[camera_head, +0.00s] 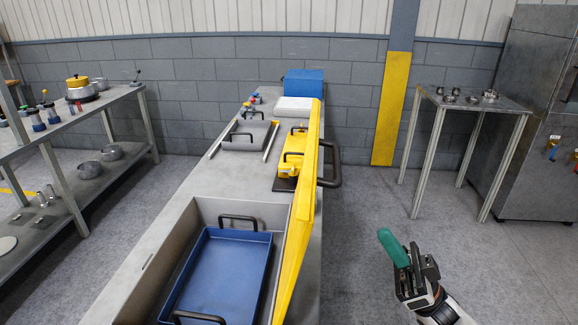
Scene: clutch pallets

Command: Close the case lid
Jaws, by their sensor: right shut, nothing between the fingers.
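The case (160,255) is a grey open box at the near end of the long bench. Its yellow lid (301,215) stands up steeply along the case's right side, so the case is open. A black handle (333,168) sticks out to the right of the lid. A blue tray (222,270) with two black handles lies inside the case. My right gripper (412,262) is shut, over the floor to the right of the lid and apart from it. A green rounded piece (393,247) shows at its tip. My left gripper is out of view.
Further along the bench are a yellow item (290,172), a grey pallet (247,135) and a blue box (304,84). A small metal table (470,100) stands at the back right, a shelf (60,130) at left. The floor right of the bench is clear.

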